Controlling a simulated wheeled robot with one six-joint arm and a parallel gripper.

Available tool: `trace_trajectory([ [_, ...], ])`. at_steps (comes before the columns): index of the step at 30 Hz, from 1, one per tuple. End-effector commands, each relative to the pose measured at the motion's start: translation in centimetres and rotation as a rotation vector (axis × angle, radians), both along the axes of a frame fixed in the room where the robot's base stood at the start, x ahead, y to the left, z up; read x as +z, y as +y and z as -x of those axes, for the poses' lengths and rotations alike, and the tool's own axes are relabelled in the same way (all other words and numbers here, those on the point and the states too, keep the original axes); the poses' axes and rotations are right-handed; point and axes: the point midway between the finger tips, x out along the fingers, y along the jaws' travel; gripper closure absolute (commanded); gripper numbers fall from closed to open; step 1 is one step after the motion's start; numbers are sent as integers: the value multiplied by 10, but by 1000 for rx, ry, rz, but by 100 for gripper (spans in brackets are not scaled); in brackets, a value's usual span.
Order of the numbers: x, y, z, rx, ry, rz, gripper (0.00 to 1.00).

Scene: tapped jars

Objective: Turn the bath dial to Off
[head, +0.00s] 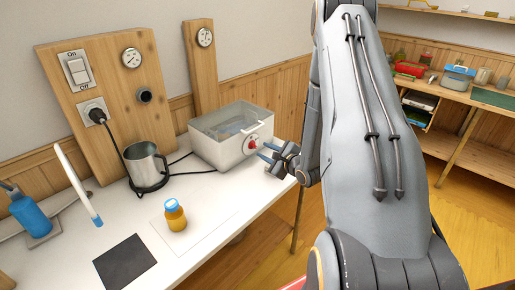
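The bath (205,149) is a pale grey open box with clear liquid in it, standing at the back right of the white worktop. Its dial (252,145) is a small red knob on a round white plate on the bath's front face. The dial's marks and setting are too small to read. No object shows between the fingers. The tips look close to the dial but apart from it in the picture; the exact gap in depth is unclear.
A metal mug (144,165) stands left of the bath, by dark cables. An amber jar with a blue lid (175,215) stands on a pale sheet. The wall switch (76,70) reads On and Off.

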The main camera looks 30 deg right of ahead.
Motion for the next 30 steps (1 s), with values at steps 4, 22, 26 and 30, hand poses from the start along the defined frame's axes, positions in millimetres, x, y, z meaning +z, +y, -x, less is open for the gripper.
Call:
trace_trajectory([
  [4,-6,3,-23,3,0,2,72],
  [22,-18,6,-61,0,1,3,72],
  [26,-18,6,-61,0,1,3,85],
  [30,-18,6,-61,0,1,4,100],
])
